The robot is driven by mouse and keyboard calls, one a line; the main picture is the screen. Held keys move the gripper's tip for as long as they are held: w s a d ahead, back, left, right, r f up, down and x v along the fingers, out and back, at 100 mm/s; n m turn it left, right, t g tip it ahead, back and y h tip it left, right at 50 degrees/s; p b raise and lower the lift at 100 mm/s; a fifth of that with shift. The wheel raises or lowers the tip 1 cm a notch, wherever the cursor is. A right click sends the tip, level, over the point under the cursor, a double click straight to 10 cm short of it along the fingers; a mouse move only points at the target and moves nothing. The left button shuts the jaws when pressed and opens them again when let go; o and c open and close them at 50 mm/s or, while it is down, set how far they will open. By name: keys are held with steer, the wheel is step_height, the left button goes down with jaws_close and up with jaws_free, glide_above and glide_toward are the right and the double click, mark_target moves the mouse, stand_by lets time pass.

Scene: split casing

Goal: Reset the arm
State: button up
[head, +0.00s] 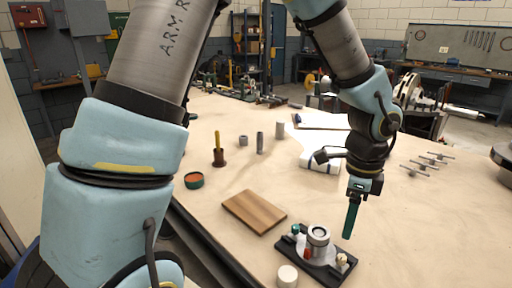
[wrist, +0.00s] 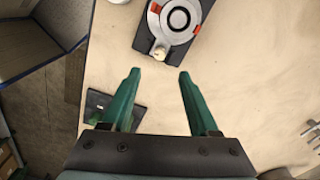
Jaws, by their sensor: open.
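My gripper (head: 348,234) hangs pointing down above the table, right of the black fixture. Its two green fingers are apart with nothing between them, as the wrist view (wrist: 160,74) also shows. The black fixture base (head: 325,273) lies on the table near the front edge and carries a grey ring-shaped casing part (head: 318,240) and a red piece (head: 307,253). In the wrist view the grey ring (wrist: 176,20) with red tabs is ahead of the fingertips, apart from them.
Farther back are a brown pot with a yellow handle (head: 219,157) and grey cylinders (head: 260,143). Metal pieces (head: 428,165) lie at right.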

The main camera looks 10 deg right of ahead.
steer(key=w+a+r+n, duration=0.2)
steer(key=w+a+n, duration=0.85)
steer(key=a, duration=0.45)
steer(key=w+a+r+n+t, duration=0.1)
steer(key=a+n, duration=1.3)
steer(key=a, duration=0.6)
steer(key=shift+w+r+t, duration=0.25)
steer(key=shift+w+t, duration=0.05)
steer(key=shift+w, duration=0.05)
